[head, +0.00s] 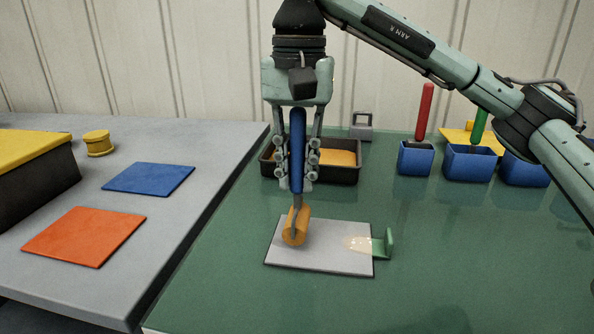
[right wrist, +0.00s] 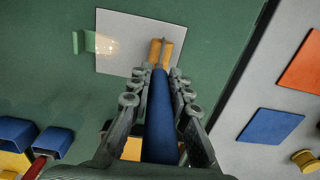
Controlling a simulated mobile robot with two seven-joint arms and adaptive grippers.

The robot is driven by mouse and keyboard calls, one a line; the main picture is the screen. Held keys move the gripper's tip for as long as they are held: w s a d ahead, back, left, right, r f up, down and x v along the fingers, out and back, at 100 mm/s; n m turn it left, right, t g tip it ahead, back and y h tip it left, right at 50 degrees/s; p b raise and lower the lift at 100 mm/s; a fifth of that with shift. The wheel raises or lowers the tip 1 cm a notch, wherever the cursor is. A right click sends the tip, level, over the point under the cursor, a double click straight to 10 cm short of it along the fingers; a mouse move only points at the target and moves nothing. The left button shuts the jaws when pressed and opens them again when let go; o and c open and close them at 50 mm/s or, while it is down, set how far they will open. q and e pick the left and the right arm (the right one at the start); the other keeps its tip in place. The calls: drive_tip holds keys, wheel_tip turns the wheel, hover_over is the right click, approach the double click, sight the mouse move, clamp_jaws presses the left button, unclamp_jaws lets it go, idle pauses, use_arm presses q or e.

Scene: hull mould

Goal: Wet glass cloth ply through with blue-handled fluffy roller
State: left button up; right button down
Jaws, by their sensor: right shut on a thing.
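My right gripper (head: 297,165) is shut on the blue handle (head: 297,140) of a roller, which hangs upright below it. The roller's orange-yellow head (head: 295,226) is at the left part of a pale grey-white ply (head: 320,258), over or on it; I cannot tell if it touches. A shiny wet-looking patch (head: 357,243) lies near the ply's right edge, beside a small green bracket (head: 384,244). My left gripper is out of view.
A dark tray (head: 340,179) with orange-yellow contents stands behind the ply. Blue holders (head: 415,160) with red- and green-handled tools stand at the back right. A grey table at left carries blue (head: 148,178) and orange (head: 83,236) squares and a yellow spool (head: 98,144). Green table front is clear.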

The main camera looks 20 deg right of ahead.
drive_tip(key=s, duration=0.2)
drive_tip(key=s+d, duration=0.1)
drive_tip(key=s, duration=0.2)
drive_tip(key=shift+s+d, duration=0.15)
drive_tip(key=shift+s, duration=0.1)
drive_tip(key=shift+f+b, duration=0.75)
drive_tip(key=shift+b, duration=0.05)
idle(0.5)
drive_tip(key=w+d+r+p, duration=0.1)
drive_tip(key=d, duration=0.8)
drive_tip(key=shift+w+d+r, duration=0.15)
drive_tip(key=shift+d+r, duration=0.05)
drive_tip(key=shift+f+b, duration=0.3)
drive_tip(key=shift+f, duration=0.4)
idle(0.4)
idle(0.6)
drive_tip(key=shift+a, duration=0.1)
